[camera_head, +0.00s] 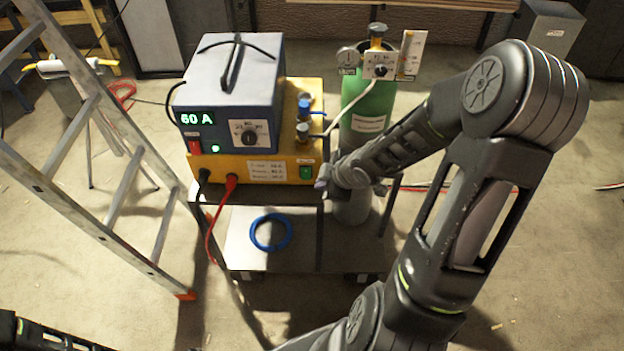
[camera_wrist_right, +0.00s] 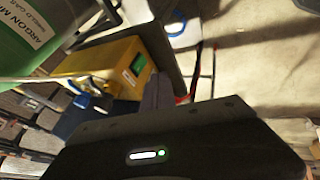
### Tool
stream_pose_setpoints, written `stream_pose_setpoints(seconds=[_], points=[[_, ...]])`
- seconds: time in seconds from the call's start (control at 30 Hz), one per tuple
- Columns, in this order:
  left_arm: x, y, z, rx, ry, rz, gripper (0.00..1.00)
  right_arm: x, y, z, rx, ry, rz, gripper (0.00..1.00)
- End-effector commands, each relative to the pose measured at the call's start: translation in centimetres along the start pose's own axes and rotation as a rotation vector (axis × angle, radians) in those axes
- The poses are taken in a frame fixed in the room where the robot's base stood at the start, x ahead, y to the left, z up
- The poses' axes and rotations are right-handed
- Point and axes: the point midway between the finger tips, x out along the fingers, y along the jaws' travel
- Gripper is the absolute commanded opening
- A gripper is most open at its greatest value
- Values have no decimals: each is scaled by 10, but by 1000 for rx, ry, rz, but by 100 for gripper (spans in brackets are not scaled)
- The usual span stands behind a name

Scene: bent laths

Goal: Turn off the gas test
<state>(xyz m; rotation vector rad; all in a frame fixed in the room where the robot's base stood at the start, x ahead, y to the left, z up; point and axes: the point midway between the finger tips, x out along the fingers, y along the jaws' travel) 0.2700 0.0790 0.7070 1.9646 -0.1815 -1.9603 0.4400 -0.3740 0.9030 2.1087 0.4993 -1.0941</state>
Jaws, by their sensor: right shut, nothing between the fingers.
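A yellow box (camera_head: 255,165) sits on a cart under a blue-grey welding unit (camera_head: 230,88), whose display reads about "60 A". A small green switch (camera_head: 306,172) with a label above it is on the right of the yellow box's front; it also shows as a green patch in the right wrist view (camera_wrist_right: 138,64). I cannot read the switch's position. My right gripper (camera_head: 323,182) is shut and empty, just right of and slightly below the green switch. I cannot tell whether it touches. My left gripper is not clearly visible.
A green gas cylinder (camera_head: 372,112) with gauges stands behind my right forearm. A ladder (camera_head: 120,185) leans at left. A blue ring (camera_head: 270,232) lies on the cart's lower shelf (camera_head: 240,255). A red cable (camera_head: 222,215) hangs from the yellow box. Floor at right is mostly clear.

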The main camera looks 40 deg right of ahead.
Motion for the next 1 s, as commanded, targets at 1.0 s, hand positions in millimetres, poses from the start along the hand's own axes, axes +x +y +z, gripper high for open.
stream_pose_setpoints(seconds=[1.0], points=[[51, -13, -7, 14, 18, 19, 52, 119, 31, 1, 0, 0, -2, 0]])
